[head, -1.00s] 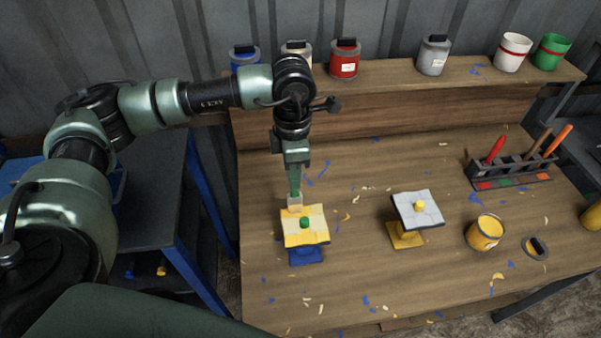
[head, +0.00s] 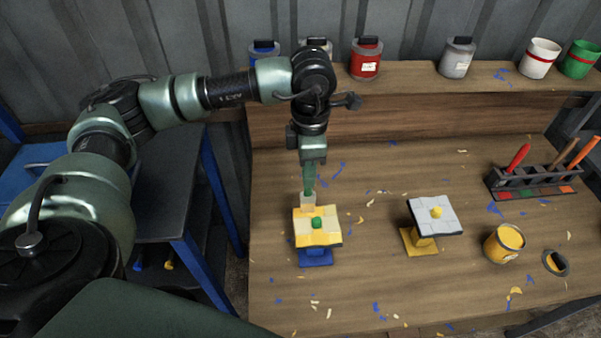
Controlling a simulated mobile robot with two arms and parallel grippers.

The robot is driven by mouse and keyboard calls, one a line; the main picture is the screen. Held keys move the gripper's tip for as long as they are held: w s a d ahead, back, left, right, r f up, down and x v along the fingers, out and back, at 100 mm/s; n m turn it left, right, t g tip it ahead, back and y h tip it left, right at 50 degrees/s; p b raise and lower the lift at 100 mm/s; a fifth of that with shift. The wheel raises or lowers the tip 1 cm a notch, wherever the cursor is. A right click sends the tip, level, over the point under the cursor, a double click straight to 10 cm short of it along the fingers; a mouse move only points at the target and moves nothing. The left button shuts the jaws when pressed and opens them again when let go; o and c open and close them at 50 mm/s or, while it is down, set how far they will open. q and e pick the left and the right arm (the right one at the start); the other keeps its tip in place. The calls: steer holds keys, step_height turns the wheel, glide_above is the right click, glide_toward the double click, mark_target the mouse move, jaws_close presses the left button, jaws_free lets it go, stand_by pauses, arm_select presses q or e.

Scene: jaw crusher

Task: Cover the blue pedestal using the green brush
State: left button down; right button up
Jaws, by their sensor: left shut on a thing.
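The blue pedestal (head: 316,258) stands on the left part of the workbench. Its square top is patched with yellow and pale cream, and a green knob (head: 316,223) sits at its middle. My left gripper (head: 313,158) points down above the pedestal's back edge, shut on the green brush (head: 309,180). The brush hangs upright, with its pale bristle end at or just over the back left edge of the top; I cannot tell if it touches. My right gripper is out of view.
A second pedestal with a yellow base (head: 418,241), grey-white top and yellow knob stands to the right. Beyond it are an open yellow paint can (head: 504,244) and its lid (head: 556,263). A rack (head: 530,180) holds brushes. Cans line the back shelf (head: 410,75).

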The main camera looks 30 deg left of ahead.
arm_select(q)
steer(key=shift+w+d+b, duration=0.25)
steer(key=shift+w+d, duration=0.3)
steer(key=shift+d, duration=0.2)
steer(key=shift+w+d+b, duration=0.25)
steer(key=shift+w+d, duration=0.3)
steer(key=shift+d, duration=0.25)
steer(key=shift+w+d+b, duration=0.55)
steer(key=shift+w+d, duration=0.35)
steer(key=shift+d, duration=0.25)
steer(key=shift+r, duration=0.1)
step_height(320, 180, up, 5)
steer(key=shift+f+p, duration=0.1)
steer(key=shift+p, duration=1.05)
